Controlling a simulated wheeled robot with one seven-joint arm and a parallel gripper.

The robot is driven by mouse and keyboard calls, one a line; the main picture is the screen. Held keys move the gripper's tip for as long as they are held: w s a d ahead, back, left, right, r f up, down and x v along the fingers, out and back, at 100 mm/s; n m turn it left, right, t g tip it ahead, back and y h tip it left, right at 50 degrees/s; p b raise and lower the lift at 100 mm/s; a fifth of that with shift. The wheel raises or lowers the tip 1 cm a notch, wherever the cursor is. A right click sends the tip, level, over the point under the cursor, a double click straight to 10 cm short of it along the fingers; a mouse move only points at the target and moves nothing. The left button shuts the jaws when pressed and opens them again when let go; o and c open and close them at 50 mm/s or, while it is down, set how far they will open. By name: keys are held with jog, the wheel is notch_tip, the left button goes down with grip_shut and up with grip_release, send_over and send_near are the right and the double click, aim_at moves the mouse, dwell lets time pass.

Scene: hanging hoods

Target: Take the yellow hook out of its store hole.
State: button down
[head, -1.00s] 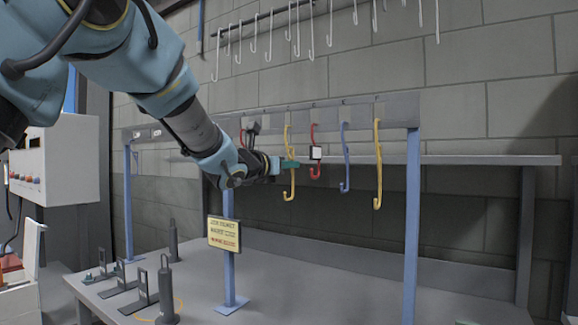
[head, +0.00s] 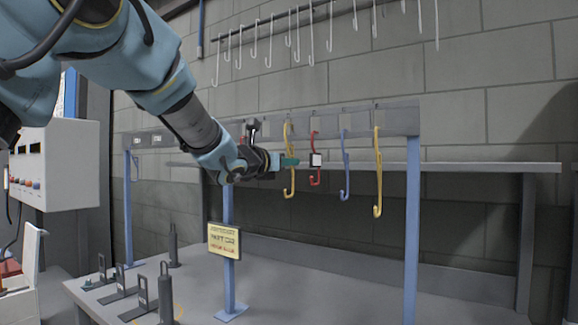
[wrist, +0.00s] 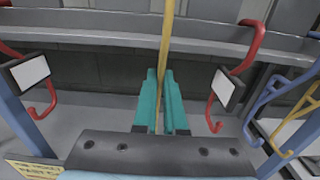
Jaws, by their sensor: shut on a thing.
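The yellow hook (head: 291,182) hangs upright at the grey hook rail (head: 361,118), left of a red hook with a white tag. My gripper (head: 289,161) is shut on its shank at mid-height. In the wrist view the teal fingers (wrist: 162,108) stand on both sides of the yellow shank (wrist: 166,42), which runs up past the rail edge. The hook's top overlaps the rail in the head view. I cannot tell whether it is still in its hole. The fingers hide part of the shank.
A tagged red hook (head: 315,171), a blue hook (head: 344,180) and another yellow hook (head: 377,185) hang to the right. In the wrist view red hooks flank my gripper closely, left (wrist: 50,95) and right (wrist: 218,97). A yellow sign (head: 223,241) stands below. Blue posts (head: 411,225) support the rail.

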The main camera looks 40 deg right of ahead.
jog(key=shift+r, duration=0.1)
dwell(0.3)
jog(key=shift+b+v, duration=1.6)
jog(key=shift+v, duration=0.2)
jog(key=shift+a, duration=0.1)
jog(key=b+v, duration=0.4)
jog(key=v, duration=0.6)
jog(key=shift+r, duration=0.25)
